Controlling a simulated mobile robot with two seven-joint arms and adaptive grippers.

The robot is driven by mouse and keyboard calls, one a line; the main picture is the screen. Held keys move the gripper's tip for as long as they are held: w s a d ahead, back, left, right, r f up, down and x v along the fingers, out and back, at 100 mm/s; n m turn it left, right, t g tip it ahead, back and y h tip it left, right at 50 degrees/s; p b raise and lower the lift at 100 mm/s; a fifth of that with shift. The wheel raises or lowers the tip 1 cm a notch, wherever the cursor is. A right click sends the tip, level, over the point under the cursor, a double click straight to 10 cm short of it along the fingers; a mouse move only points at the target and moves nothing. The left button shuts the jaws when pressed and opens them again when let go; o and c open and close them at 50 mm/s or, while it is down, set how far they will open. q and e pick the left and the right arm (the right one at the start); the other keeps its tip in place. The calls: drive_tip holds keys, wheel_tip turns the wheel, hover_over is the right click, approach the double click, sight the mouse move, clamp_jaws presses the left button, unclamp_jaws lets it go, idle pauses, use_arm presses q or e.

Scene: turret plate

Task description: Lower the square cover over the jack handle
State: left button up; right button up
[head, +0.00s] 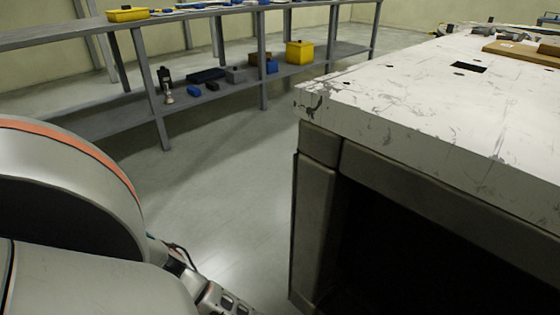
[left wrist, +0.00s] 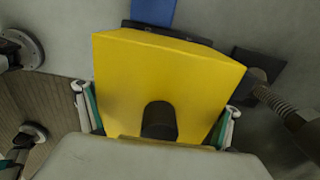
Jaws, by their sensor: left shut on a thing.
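The yellow square cover (left wrist: 165,72) fills the middle of the left wrist view. My left gripper (left wrist: 156,100) has one finger along each side of it and is shut on it. A dark rounded shape (left wrist: 158,121) shows at the cover's near edge; I cannot tell whether it is an opening or a separate part. A dark rod with a ribbed, spring-like section (left wrist: 272,97) lies just right of the cover; I cannot tell whether it is the jack handle. My right gripper is not in view.
In the head view, a worn white-topped table (head: 400,95) stands at right, with a wooden board (head: 525,52) on it. A grey shelf (head: 120,120) with bins stands behind. Open floor (head: 225,165) lies between. A blue strip (left wrist: 153,12) shows beyond the cover.

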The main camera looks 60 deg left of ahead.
use_arm(q)
drive_tip(key=o, duration=1)
drive_tip(key=shift+o, duration=0.2)
wheel_tip(320, 180, up, 12)
